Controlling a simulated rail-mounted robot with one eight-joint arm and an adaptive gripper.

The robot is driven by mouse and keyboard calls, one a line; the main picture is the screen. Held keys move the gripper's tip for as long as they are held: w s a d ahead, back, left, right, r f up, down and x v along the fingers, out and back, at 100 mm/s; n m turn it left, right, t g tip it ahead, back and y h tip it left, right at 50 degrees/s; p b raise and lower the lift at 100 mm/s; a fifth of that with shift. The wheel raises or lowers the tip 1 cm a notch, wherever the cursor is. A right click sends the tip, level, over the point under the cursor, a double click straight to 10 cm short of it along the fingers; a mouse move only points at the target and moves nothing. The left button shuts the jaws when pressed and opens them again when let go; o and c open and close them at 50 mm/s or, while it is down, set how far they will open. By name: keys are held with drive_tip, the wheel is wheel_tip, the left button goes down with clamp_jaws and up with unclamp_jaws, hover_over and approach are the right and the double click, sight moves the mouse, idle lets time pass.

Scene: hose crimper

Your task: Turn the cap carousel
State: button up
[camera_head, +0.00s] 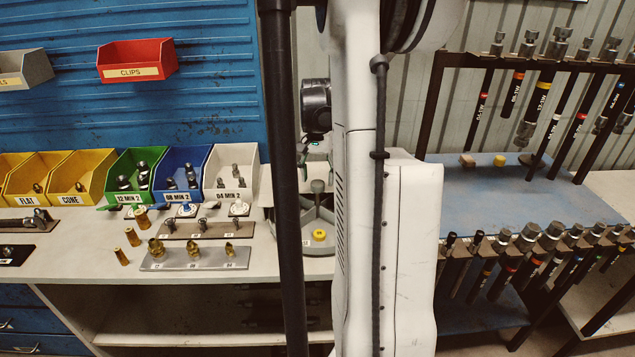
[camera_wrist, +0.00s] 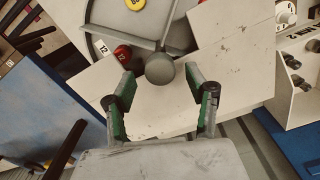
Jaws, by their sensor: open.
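The cap carousel (camera_head: 312,245) is a round grey tray with dividers on the bench, partly hidden behind my arm in the head view. A yellow cap (camera_head: 319,235) lies in it. In the wrist view, the carousel (camera_wrist: 117,20) fills the top, with the yellow cap (camera_wrist: 135,4) and a red cap (camera_wrist: 122,53) marked 12. A round grey knob (camera_wrist: 160,68) stands close to the camera. My gripper (camera_wrist: 166,88) is open, its green-padded fingers spread on either side below the knob. Contact with the knob cannot be told. The gripper is hidden in the head view.
Coloured bins (camera_head: 134,176) and plates of brass fittings (camera_head: 195,257) stand left of the carousel. A hose rack (camera_head: 525,62) and a blue table (camera_head: 520,197) are at the right. In the wrist view, a white bin (camera_wrist: 298,85) stands at the right.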

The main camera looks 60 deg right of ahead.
sight(318, 201)
drive_tip(key=shift+f, duration=1.15)
drive_tip(key=shift+c, duration=0.5)
clamp_jaws()
